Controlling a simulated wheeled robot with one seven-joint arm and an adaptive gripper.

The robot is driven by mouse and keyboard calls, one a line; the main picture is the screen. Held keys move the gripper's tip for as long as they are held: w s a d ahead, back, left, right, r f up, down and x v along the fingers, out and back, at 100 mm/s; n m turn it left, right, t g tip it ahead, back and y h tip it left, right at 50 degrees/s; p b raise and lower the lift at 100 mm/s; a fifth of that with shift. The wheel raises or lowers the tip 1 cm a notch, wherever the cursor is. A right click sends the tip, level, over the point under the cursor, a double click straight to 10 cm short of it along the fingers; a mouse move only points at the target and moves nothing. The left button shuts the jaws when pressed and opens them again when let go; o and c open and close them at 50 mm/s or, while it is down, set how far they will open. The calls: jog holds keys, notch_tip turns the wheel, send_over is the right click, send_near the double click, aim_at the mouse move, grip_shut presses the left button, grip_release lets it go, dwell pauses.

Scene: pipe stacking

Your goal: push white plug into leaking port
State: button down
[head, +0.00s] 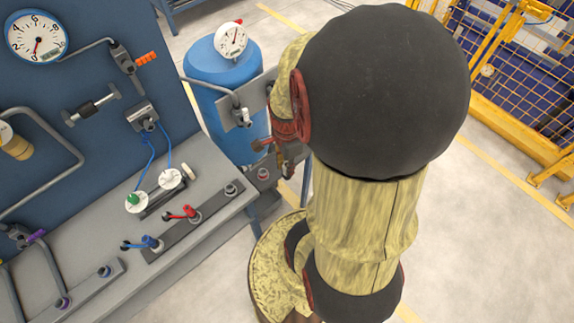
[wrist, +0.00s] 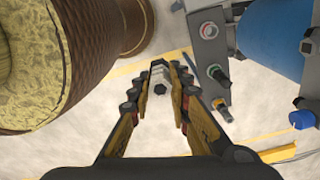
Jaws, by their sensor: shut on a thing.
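My gripper (wrist: 158,82) is shut on a small white-grey, hex-sided piece, the white plug (wrist: 158,76), which sits between the fingertips with its end facing away from the wrist. In the wrist view the plug is held over the pale floor, left of the bench edge and apart from it. An open round port (wrist: 215,72) with a coloured inner ring is on that edge, right of the plug. Another port (wrist: 208,30) is farther up. In the head view my arm hides most of my gripper and the plug; I cannot tell which port leaks.
The grey bench (head: 205,160) carries red and blue fittings and several grey ports. A blue tank (head: 222,75) with a gauge stands behind its right end. Yellow fencing (head: 500,100) is at upper right. Open floor lies right of my arm.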

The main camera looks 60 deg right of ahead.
jog(key=shift+r+p, duration=1.55)
jog(key=shift+r, duration=0.5)
